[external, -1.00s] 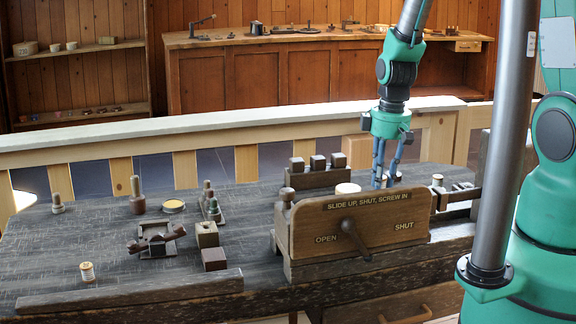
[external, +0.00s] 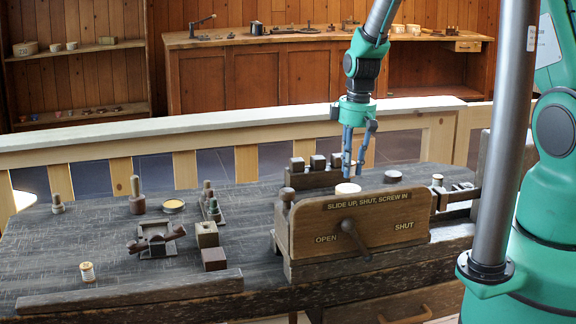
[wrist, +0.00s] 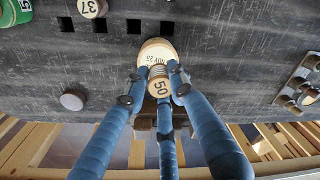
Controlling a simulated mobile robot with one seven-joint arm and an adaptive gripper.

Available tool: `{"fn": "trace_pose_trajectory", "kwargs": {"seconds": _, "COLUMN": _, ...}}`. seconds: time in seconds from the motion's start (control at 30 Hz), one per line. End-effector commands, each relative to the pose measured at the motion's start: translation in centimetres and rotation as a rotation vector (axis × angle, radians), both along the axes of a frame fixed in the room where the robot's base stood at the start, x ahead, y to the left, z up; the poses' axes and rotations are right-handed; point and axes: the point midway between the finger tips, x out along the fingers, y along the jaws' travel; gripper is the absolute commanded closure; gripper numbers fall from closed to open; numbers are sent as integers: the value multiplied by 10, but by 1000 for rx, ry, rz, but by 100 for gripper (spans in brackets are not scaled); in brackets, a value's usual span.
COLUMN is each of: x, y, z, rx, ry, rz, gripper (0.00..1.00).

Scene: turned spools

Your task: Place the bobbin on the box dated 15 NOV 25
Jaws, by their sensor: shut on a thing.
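My gripper (external: 354,172) has three blue fingers, shut on a small bobbin. In the wrist view the bobbin (wrist: 160,82) shows a pale end marked 50, between the fingertips (wrist: 158,84). The fingers hide most of it in the external view. A round cream box (wrist: 157,48) lies under the bobbin in the wrist view. Its top reads NOV 25; I cannot make out the day number. In the external view the cream box (external: 348,188) stands behind the wooden board, just below the fingertips. I cannot tell whether the bobbin touches it.
The lettered wooden board (external: 355,225) with a lever stands close in front. Dark blocks (external: 318,163) stand behind on a rail. Another spool (external: 87,272) stands front left. A 37-marked piece (wrist: 92,8) shows in the wrist view.

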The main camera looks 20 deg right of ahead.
Motion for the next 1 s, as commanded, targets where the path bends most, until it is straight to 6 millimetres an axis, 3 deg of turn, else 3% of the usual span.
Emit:
{"fn": "trace_pose_trajectory", "kwargs": {"seconds": 0.43, "x": 4, "y": 1, "z": -1, "rx": 0, "ry": 0, "rz": 0, "gripper": 91}}
{"fn": "trace_pose_trajectory", "kwargs": {"seconds": 0.8, "x": 4, "y": 1, "z": -33, "rx": 0, "ry": 0, "rz": 0, "gripper": 91}}
{"fn": "trace_pose_trajectory", "kwargs": {"seconds": 1.0, "x": 4, "y": 1, "z": -35, "rx": 0, "ry": -1, "rz": 0, "gripper": 91}}
